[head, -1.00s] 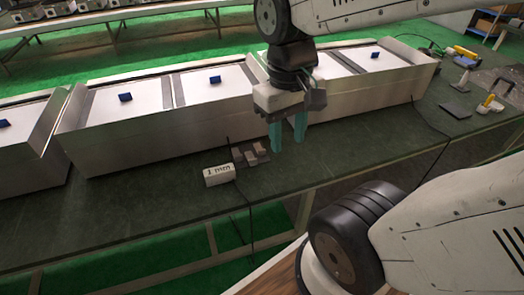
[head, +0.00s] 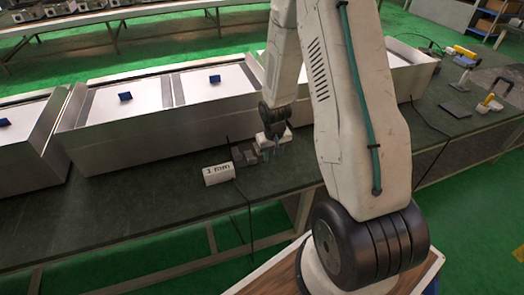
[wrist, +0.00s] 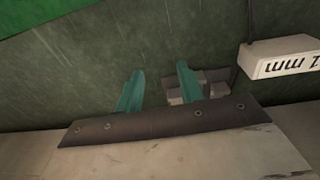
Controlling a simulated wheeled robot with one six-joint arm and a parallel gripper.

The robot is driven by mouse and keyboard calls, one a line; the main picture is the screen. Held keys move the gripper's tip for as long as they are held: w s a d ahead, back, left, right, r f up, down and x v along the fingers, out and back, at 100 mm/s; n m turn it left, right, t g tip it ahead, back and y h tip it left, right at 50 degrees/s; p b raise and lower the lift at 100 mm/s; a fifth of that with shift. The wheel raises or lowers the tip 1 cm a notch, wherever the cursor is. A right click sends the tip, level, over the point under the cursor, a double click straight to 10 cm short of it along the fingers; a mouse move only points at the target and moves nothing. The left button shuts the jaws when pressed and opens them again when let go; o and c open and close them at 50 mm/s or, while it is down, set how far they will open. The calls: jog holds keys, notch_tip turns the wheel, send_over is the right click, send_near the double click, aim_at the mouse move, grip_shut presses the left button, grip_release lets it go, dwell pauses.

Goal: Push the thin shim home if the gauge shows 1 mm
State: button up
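The gauge is a white block (head: 218,174) on the dark green bench. Its small label looks like "3 mm" in the head view. In the wrist view the gauge (wrist: 283,57) is upside down and its digit is cut by the edge. Small grey metal blocks (head: 238,157) stand just right of the gauge; I cannot tell the thin shim among them. In the wrist view the blocks (wrist: 212,78) are beside and partly behind my right finger. My gripper (head: 272,153) is low over the bench, right of the blocks, its two teal fingers apart and nothing visible between them.
A row of metal boxes (head: 130,133) with white tops and blue knobs stands behind the blocks. A thin black cable (head: 238,205) hangs over the bench's front edge near the gauge. Bare bench (head: 120,205) lies to the left. Tools (head: 487,103) lie at far right.

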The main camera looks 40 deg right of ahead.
aim_at(262, 156)
jog(key=w+f, duration=0.1)
jog(key=w+f+t, duration=0.1)
jog(key=shift+w+d, duration=0.35)
jog(key=shift+d, duration=0.05)
jog(key=w+f+t, duration=0.1)
jog(key=w+f, duration=0.1)
jog(key=w+d+f, duration=0.1)
jog(key=w, duration=0.2)
jog(key=w+f+t, duration=0.1)
jog(key=w+f, duration=0.1)
jog(key=shift+w+d+f+t, duration=0.3)
jog(key=shift+w, duration=0.05)
